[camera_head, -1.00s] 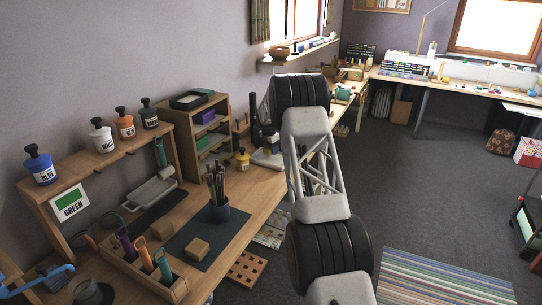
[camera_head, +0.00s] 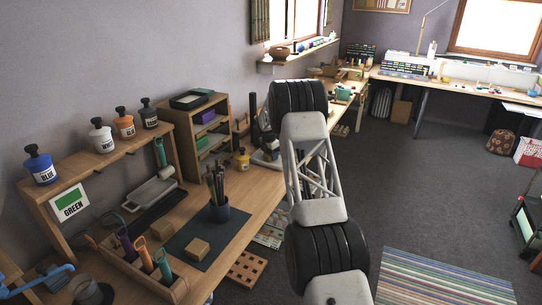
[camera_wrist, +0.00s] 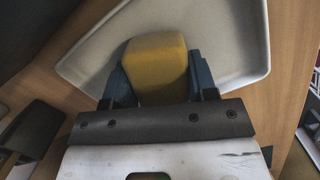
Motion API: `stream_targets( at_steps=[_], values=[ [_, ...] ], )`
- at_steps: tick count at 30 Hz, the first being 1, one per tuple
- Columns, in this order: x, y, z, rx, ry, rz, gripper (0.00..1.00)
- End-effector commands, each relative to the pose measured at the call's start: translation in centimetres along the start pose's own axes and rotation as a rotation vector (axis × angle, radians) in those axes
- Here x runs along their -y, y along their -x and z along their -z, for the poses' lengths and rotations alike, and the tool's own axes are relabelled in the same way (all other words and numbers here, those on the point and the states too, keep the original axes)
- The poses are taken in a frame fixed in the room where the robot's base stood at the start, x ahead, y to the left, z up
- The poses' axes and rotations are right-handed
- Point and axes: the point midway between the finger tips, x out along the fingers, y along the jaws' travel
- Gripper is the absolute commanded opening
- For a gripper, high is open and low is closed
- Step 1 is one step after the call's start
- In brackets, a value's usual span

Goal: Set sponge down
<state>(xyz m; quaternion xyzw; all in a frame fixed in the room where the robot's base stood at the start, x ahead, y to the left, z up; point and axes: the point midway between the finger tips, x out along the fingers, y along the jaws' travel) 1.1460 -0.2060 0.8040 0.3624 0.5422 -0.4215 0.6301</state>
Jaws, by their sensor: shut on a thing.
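A yellow sponge (camera_wrist: 158,66) is between the two blue fingers of my gripper (camera_wrist: 160,80) in the wrist view. The gripper is shut on it. A pale grey-white tray (camera_wrist: 232,40) with a raised rim lies beyond and beneath the sponge in that view. I cannot tell whether the sponge touches the tray floor. In the head view, my arm's links hide the sponge and most of the area around my gripper.
A wooden bench (camera_head: 236,219) carries a dark mat, a brush cup (camera_head: 219,209), a tan block (camera_head: 196,248) and a wooden tool caddy (camera_head: 170,291). Open floor lies right.

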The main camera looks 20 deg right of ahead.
Motion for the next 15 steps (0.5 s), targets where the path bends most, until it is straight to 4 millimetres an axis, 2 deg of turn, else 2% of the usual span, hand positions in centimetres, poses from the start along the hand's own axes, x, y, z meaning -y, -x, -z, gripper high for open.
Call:
stream_targets(
  at_steps=[7,8,12,15],
  values=[
    [0.00,-0.29,0.04,0.000,0.000,0.000,0.27],
    [0.00,-0.31,0.05,0.000,0.000,0.000,0.54],
    [0.00,-0.30,0.05,0.000,0.000,0.000,0.75],
    [0.00,-0.31,0.05,0.000,0.000,0.000,0.78]
  ],
)
